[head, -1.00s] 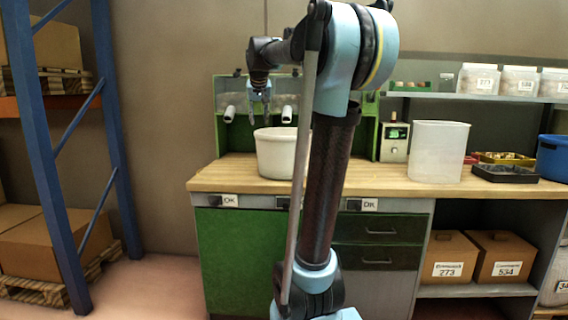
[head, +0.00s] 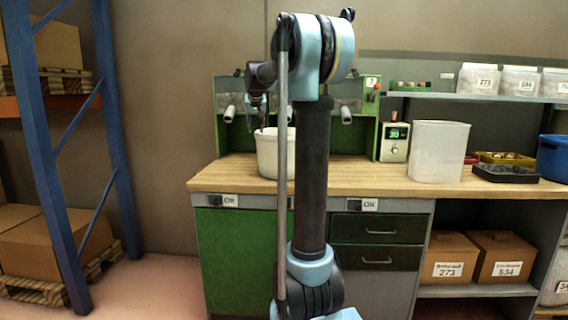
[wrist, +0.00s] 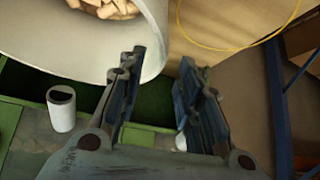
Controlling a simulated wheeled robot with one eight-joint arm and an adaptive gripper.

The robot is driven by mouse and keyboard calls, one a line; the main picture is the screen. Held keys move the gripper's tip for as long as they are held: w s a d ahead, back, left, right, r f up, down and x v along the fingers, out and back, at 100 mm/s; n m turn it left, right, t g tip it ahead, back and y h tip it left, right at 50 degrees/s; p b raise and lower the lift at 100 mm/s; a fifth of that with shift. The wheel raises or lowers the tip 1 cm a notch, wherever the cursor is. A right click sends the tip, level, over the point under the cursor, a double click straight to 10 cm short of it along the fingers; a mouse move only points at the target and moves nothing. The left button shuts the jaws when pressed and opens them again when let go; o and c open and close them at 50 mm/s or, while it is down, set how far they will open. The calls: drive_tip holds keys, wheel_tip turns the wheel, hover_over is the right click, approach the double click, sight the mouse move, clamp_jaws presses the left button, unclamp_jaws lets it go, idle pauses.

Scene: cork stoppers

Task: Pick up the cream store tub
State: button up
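The cream store tub (head: 272,153) stands on the wooden bench, partly hidden behind my arm in the head view. In the wrist view the tub (wrist: 60,45) fills the upper left, with cork stoppers (wrist: 108,8) inside. My gripper (wrist: 163,58) is open and empty, its two fingers well apart. The left finger overlaps the tub's rim and wall in the picture; I cannot tell whether it touches. The right finger is clear of the tub. In the head view my gripper (head: 259,122) hangs at the tub's left side, near its rim.
A green-framed rack (head: 228,135) stands behind the tub. To the right are a small meter box (head: 395,142), a translucent bin (head: 438,152), a dark tray (head: 505,174) and a blue bin (head: 553,157). A blue shelf upright (head: 45,170) stands at the left.

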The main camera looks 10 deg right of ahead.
drive_tip(key=shift+x, duration=3.2)
drive_tip(key=shift+d, duration=0.15)
clamp_jaws()
